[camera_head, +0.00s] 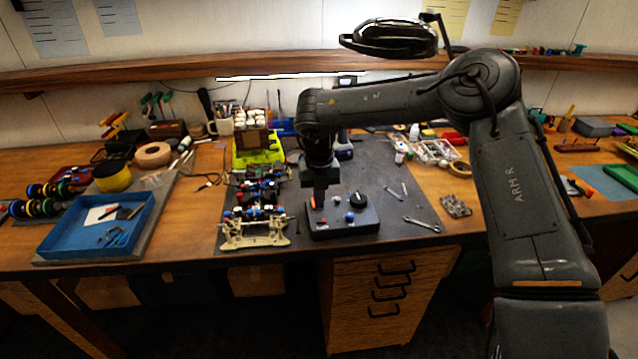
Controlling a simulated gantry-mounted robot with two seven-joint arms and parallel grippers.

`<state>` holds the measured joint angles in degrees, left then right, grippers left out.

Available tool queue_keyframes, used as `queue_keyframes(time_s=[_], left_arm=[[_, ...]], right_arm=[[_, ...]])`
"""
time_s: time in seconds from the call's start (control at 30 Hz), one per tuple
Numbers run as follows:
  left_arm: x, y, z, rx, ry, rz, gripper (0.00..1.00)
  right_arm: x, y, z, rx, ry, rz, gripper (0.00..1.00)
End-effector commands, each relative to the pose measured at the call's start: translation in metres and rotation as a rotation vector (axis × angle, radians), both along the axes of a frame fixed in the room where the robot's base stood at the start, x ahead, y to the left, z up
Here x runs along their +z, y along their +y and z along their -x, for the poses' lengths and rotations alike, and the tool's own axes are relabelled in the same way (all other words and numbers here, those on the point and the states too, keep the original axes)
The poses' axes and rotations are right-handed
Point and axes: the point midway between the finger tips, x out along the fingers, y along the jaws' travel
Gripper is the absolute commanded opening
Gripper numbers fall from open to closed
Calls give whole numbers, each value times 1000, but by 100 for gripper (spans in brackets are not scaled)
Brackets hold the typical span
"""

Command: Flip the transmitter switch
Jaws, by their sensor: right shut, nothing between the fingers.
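The transmitter (343,217) is a dark box on the grey work mat. A black knob and small red and blue parts show on its top. My right gripper (319,205) points down over the box's left part, close to a small red part there. Its fingers are shut and hold nothing. Whether the fingertips touch the box or a switch is too small to tell, and the gripper hides part of the top. My left gripper is not in view.
The racecar chassis (256,207) stands just left of the transmitter. A wrench (421,224) and metal parts lie to its right on the mat (398,213). A blue tray (66,245) sits at the left. The bench's front edge is close below the transmitter.

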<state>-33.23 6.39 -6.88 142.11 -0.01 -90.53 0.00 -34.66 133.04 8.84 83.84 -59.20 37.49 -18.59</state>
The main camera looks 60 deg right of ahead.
Motion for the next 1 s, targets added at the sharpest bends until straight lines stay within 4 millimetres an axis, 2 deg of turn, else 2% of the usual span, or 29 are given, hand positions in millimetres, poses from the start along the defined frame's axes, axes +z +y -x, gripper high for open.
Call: queue_keyframes(time_s=[0.03,0.2,0.4,0.87,1.0], left_arm=[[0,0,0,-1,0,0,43],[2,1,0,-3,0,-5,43],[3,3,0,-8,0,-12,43],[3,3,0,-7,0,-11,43],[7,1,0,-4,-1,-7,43]], right_arm=[[-10,0,1,0,3,-3,0],[-33,0,1,-1,1,-2,0],[-48,0,0,-1,1,-1,0],[-52,-1,0,-2,-1,0,0],[-52,-14,14,-31,-3,-1,0]])
